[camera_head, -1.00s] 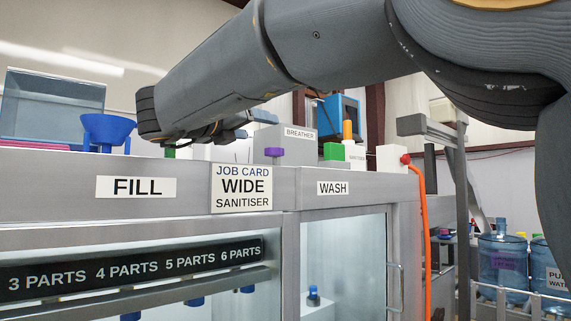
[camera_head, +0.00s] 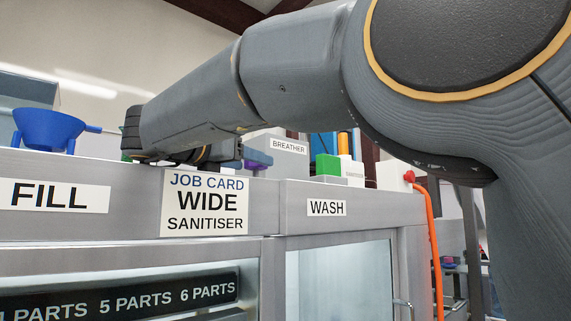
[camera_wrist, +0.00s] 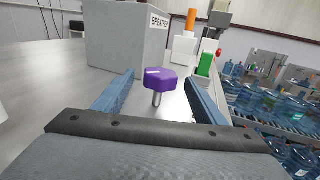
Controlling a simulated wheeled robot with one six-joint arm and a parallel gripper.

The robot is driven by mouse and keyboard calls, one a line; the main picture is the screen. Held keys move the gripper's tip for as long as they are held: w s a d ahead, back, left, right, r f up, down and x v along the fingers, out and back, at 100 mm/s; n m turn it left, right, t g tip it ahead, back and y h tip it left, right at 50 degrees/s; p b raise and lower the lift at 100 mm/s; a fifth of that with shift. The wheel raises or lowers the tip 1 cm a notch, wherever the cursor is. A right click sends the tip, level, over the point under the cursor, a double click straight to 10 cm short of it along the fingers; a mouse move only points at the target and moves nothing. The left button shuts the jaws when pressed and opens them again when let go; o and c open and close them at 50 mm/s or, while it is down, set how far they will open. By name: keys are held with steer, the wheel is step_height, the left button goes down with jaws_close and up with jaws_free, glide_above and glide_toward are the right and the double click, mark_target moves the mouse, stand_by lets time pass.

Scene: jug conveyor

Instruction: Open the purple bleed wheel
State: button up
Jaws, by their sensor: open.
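The purple bleed wheel (camera_wrist: 157,81) is a small knob with a white mark on top and a short metal stem. In the wrist view it stands beside the grey breather box, between the two blue-grey fingers. My gripper (camera_wrist: 159,76) is open, with a finger on each side of the wheel and a visible gap on both sides. In the head view the wheel (camera_head: 262,170) is partly hidden behind my gripper (camera_head: 250,155), on top of the cabinet. I cannot tell the exact height of the fingertips against the wheel.
The grey breather box (camera_wrist: 125,45) stands just beyond the wheel. A green block (camera_wrist: 205,65) and an orange-topped white part (camera_wrist: 187,42) are to its right. A blue funnel (camera_head: 48,128) stands at the left. An orange hose (camera_head: 433,240) hangs at the right.

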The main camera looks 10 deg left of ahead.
mark_target(256, 169)
steer(key=shift+p+x, duration=0.5)
steer(key=shift+x, duration=1.15)
steer(key=c, duration=1)
steer(key=shift+c, duration=0.2)
